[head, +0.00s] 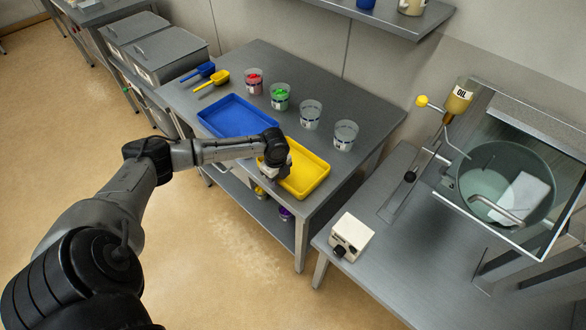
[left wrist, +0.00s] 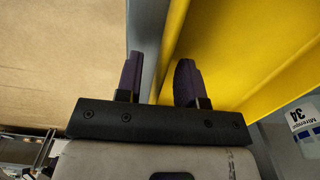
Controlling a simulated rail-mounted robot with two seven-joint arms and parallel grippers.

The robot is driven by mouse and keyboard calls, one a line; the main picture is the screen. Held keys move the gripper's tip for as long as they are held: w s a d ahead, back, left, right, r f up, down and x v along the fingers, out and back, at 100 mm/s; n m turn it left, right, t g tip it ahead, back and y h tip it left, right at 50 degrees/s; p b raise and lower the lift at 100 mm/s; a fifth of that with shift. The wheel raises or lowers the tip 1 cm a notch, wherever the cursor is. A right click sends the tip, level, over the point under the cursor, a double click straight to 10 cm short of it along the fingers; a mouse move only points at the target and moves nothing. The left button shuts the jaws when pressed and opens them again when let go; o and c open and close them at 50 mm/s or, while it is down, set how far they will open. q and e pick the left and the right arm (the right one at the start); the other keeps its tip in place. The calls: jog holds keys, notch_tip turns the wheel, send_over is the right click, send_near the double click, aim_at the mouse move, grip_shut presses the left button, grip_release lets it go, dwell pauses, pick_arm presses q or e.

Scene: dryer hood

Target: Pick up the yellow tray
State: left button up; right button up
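The yellow tray (head: 309,181) lies on the grey table at its front right corner, with its left rim under my left gripper (head: 275,171). In the left wrist view, the two dark fingers of my left gripper (left wrist: 158,68) stand apart. The yellow tray wall (left wrist: 178,35) passes between them or just beside the right finger, which overlaps the yellow. The left finger is outside the tray, over the grey table edge and floor. Whether either finger touches the tray cannot be told. My right gripper is not in view.
A blue tray (head: 236,117) lies just behind and left of the yellow one. Cups (head: 311,115), a blue scoop (head: 203,70) and a yellow scoop (head: 217,79) stand or lie farther back. A white box (head: 351,237) and a glass-fronted hood (head: 505,190) are on the right table.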

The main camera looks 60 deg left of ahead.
pick_arm(q)
jog(key=shift+f, duration=0.4)
jog(key=shift+c, duration=0.5)
grip_shut()
